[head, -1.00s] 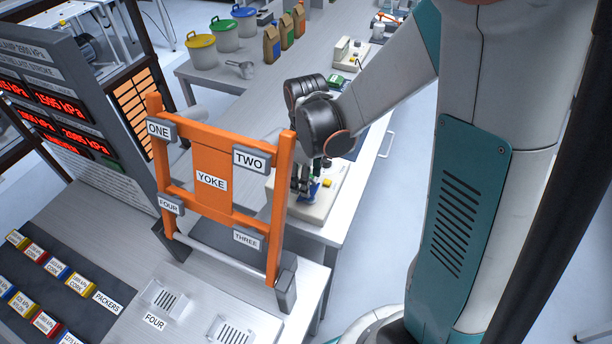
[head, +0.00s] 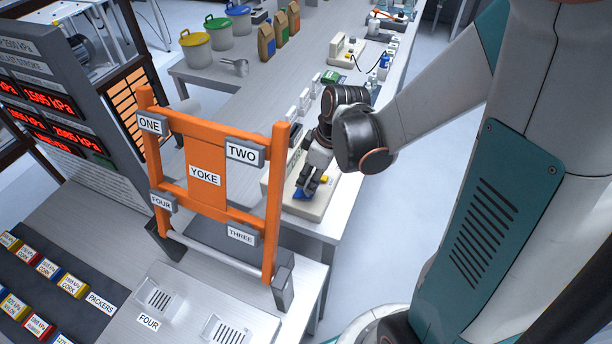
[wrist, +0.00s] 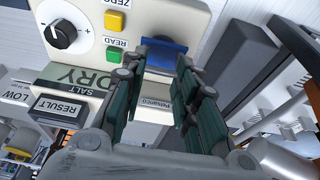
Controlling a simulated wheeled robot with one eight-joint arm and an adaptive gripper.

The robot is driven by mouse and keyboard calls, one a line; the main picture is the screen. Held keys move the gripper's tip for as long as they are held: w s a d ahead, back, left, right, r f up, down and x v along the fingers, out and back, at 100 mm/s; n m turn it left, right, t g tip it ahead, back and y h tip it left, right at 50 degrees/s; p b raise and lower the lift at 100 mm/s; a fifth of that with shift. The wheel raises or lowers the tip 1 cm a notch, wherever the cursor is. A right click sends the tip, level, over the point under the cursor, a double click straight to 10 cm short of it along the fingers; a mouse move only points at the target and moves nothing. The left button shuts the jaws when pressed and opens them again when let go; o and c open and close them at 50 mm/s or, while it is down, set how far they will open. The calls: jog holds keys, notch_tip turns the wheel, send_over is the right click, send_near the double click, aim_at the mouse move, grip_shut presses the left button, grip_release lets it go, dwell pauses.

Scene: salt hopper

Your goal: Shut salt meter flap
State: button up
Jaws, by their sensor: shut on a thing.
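The salt meter (wrist: 82,72) is a cream box in the wrist view, with a black dial (wrist: 65,33), a yellow ZERO button (wrist: 113,21), a green READ button (wrist: 112,53) and a grey display (wrist: 75,80) reading "DRY". Its blue flap (wrist: 166,50) lies between the tips of my gripper (wrist: 163,66), whose green-padded fingers are closed against its two sides. How far the flap is open is unclear. In the head view the meter (head: 298,208) stands on the side bench behind the orange yoke frame, with my gripper (head: 309,184) low over it.
The orange yoke frame (head: 205,160) stands upright left of my gripper, close to the meter. Several small instruments line the bench (head: 335,215) beyond my wrist. A scoop (head: 235,66) and lidded buckets (head: 194,52) are farther back. A dark grey block (wrist: 240,62) is right of my fingers.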

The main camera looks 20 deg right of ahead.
jog(key=shift+s+d+f+t+y+b, duration=0.65)
jog(key=shift+f+t+y+b, duration=0.25)
jog(key=shift+b, duration=0.35)
grip_shut()
jog(key=o, duration=1.1)
grip_release()
jog(key=shift+w+a+r, duration=0.1)
jog(key=shift+r, duration=0.05)
jog(key=shift+o, duration=0.2)
jog(key=shift+s+d+r, duration=0.25)
jog(key=shift+r, duration=0.35)
jog(key=s+d, duration=0.8)
jog(key=shift+s+d, duration=0.2)
jog(key=shift+d, duration=0.05)
jog(key=shift+f, duration=0.1)
